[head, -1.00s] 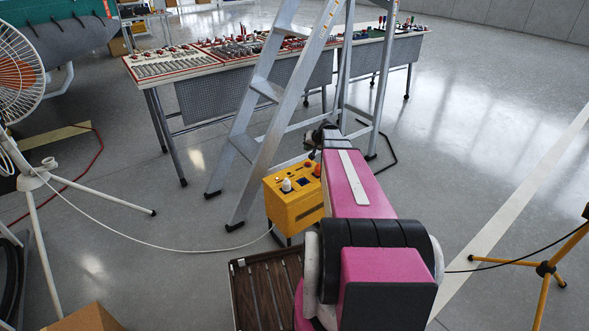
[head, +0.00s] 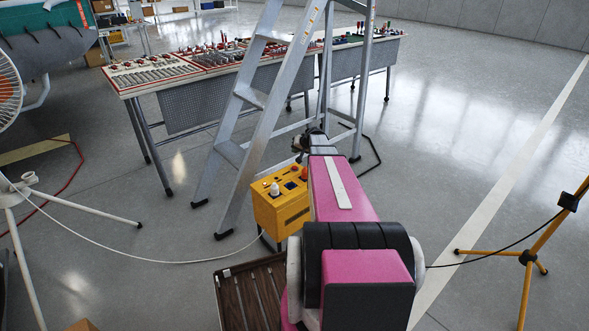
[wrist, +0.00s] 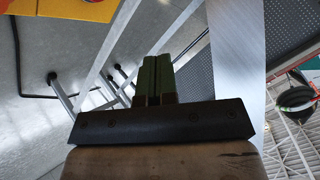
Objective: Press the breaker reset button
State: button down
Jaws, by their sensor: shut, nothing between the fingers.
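A yellow box (head: 287,217) with controls on its top stands just left of my arm in the head view. Its top carries a white knob (head: 275,190), a dark blue patch and an orange-red knob (head: 304,174). I cannot tell which control is the breaker reset button. In the wrist view only a yellow corner (wrist: 88,8) of the box shows at the top left. My gripper (wrist: 155,70) is shut and empty, its greenish fingers together. In the head view my gripper (head: 304,143) is small and dark, beyond the box and apart from its top.
An aluminium stepladder (head: 262,125) stands right behind the box. Long tables (head: 160,74) with tools lie beyond. A white cable (head: 150,260) runs across the floor to the box. A brown slatted tray (head: 222,300) lies in front; a yellow tripod (head: 527,258) stands right.

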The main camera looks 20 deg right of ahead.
aim_at(296, 167)
jog(key=shift+f, duration=3.55)
jog(key=shift+f, duration=0.15)
jog(key=shift+f, duration=0.3)
jog(key=shift+f, duration=0.4)
jog(key=shift+r, duration=0.85)
jog(key=shift+r, duration=0.15)
jog(key=shift+r, duration=2.35)
